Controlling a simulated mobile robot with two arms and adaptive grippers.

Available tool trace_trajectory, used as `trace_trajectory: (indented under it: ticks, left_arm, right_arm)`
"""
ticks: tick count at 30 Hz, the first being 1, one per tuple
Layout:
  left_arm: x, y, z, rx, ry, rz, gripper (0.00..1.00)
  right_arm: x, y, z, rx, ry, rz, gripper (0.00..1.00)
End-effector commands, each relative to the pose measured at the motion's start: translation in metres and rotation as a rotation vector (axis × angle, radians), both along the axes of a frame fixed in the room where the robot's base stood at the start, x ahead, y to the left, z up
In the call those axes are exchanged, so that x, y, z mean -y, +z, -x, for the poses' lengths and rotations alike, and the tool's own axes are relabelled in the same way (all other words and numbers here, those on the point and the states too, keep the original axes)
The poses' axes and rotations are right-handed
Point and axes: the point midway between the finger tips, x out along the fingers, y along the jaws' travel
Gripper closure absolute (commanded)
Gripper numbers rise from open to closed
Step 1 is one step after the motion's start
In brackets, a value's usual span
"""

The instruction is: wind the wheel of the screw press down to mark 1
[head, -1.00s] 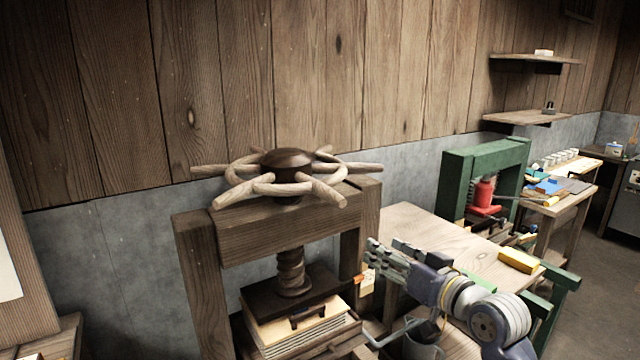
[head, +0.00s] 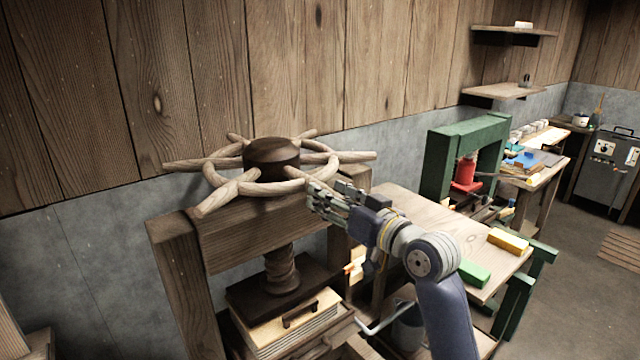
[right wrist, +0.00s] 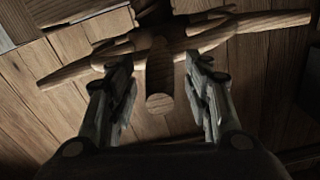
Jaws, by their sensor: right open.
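The screw press (head: 255,230) stands at centre left, a wooden frame with a thick wooden screw (head: 281,270) under its beam. Its wheel (head: 235,187) lies flat on top, with a dark hub and several pale spokes sticking out past the rim. My right gripper (head: 325,198) is open at the wheel's near right side. In the right wrist view its fingers (right wrist: 160,95) stand on both sides of a spoke end (right wrist: 160,75), with gaps showing. Mark 1 cannot be made out. My left gripper is out of view.
A dark plate (head: 245,296) is under the screw, above a pale stack with a dark handle. To the right is a wooden table (head: 440,225) with a green block (head: 474,272) and a yellow block (head: 508,240). A green press frame (head: 438,165) stands behind.

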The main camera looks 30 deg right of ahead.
Motion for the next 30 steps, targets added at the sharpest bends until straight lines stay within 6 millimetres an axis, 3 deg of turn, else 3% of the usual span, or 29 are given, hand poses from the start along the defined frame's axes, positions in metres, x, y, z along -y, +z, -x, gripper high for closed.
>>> trace_trajectory:
  ticks: [6,11,18,20,24,30]
  left_arm:
    - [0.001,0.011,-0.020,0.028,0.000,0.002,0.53]
    - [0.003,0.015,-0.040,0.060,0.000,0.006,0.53]
    - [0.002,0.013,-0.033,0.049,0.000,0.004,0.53]
    - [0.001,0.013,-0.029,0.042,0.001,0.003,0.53]
    - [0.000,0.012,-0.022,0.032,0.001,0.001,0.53]
    - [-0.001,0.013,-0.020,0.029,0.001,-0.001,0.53]
  right_arm:
    - [-0.003,0.002,-0.028,0.000,0.001,-0.002,0.54]
    - [-0.003,0.000,-0.035,0.000,0.000,0.001,0.54]
    - [-0.003,-0.001,-0.035,0.000,0.000,0.001,0.54]
    - [-0.003,-0.001,-0.035,0.000,0.000,0.001,0.65]
    - [-0.003,0.000,-0.035,0.000,0.000,0.001,0.97]
    - [-0.004,0.000,-0.035,0.000,0.001,0.001,1.00]
